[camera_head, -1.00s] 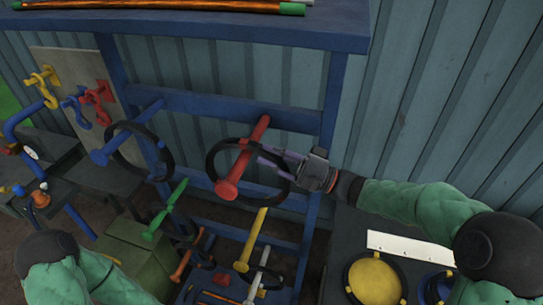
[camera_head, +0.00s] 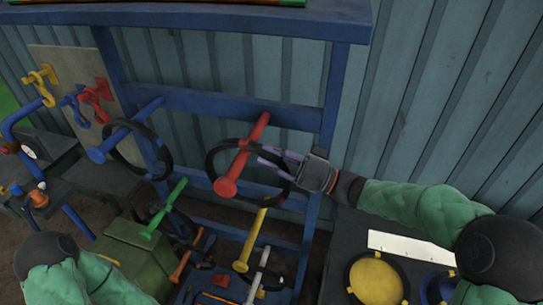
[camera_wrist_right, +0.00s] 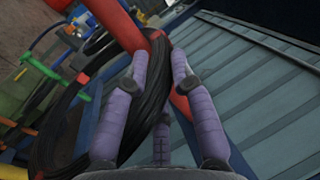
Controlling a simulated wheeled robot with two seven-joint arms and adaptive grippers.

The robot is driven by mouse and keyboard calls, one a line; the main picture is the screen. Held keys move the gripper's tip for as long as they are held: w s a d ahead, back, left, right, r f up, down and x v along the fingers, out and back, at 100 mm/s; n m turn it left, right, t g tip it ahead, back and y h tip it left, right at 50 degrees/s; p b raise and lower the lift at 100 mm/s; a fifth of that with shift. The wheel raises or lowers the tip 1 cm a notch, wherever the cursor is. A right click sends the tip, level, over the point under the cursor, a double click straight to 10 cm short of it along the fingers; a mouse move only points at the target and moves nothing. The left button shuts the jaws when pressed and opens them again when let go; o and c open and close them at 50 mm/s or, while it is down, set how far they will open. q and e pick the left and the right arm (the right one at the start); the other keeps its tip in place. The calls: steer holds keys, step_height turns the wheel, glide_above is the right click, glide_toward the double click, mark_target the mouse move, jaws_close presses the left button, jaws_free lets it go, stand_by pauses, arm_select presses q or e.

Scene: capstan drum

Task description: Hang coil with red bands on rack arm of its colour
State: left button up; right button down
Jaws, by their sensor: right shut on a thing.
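The black coil (camera_head: 211,160) is at the red rack arm (camera_head: 241,160), and its loop appears to be around that arm. The arm's round red end shows in front of the loop. My right gripper (camera_head: 270,160) is shut on the coil's right side. In the right wrist view the black strands of the coil (camera_wrist_right: 70,130) run to between the purple fingers (camera_wrist_right: 158,75), with the red arm (camera_wrist_right: 125,28) close beyond.
A blue rack arm (camera_head: 124,133) to the left carries another dark coil (camera_head: 168,170). Green (camera_head: 163,209) and yellow (camera_head: 250,241) arms are lower on the blue frame (camera_head: 330,100). A dark table at lower right holds a yellow disc (camera_head: 374,281).

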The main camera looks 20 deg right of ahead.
stand_by(0.3)
steer(key=c, duration=1)
jaws_free()
steer(key=shift+o, duration=0.2)
steer(key=shift+f, duration=0.2)
steer(key=v, duration=1.2)
steer(key=shift+r, duration=0.1)
